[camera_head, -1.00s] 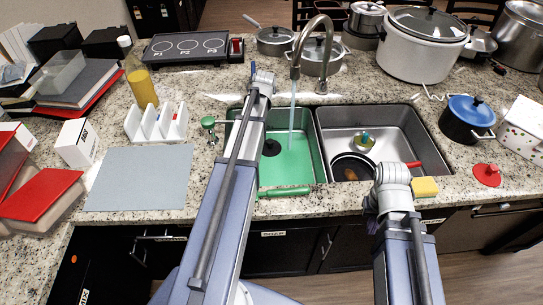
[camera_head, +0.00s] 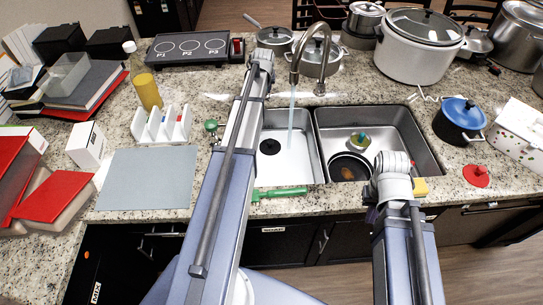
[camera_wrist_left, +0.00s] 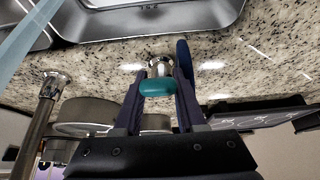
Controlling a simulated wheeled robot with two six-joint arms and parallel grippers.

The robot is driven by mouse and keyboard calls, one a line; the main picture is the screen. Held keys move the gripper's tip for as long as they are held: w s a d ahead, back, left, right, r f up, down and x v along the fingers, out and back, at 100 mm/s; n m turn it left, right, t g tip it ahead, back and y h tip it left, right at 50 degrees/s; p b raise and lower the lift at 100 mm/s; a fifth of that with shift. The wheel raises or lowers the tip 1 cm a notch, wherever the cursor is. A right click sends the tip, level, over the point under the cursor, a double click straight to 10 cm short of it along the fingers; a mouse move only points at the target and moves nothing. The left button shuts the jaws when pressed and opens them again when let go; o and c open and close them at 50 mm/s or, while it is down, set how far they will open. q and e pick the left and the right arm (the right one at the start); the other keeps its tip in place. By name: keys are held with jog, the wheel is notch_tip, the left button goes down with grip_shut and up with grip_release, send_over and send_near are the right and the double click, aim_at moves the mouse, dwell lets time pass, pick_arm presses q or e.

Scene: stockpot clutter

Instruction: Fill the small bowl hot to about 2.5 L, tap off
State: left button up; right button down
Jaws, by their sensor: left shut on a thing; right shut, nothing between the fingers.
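The small bowl is the left, narrower sink basin (camera_head: 292,160), now pale grey with a black drain piece (camera_head: 270,146) in it. The tap (camera_head: 322,50) arches over it, and a thin stream of water (camera_head: 291,112) falls from its spout into the basin. The water level is hard to read. In the left wrist view my left gripper (camera_wrist_left: 157,88) is shut on a teal-capped metal knob (camera_wrist_left: 155,87) behind the sink. My right gripper (camera_head: 411,164) is near the right basin's front right corner, shut and empty, mostly hidden by its own wrist.
The right basin (camera_head: 395,125) holds a dark pan (camera_head: 348,168) and a small green-and-yellow item (camera_head: 360,141). A green knob (camera_head: 211,126) stands left of the sink. A yellow sponge (camera_head: 420,187), red lid (camera_head: 477,175) and blue-lidded pot (camera_head: 461,120) are at right. Pots stand behind the tap.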

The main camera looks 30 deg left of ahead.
pick_arm(q)
jog(key=shift+w+a+r+g+p, duration=0.15)
jog(key=shift+w+r+g+p, duration=0.1)
jog(key=shift+r+g+p, duration=0.15)
pick_arm(e)
jog(key=shift+r, duration=0.75)
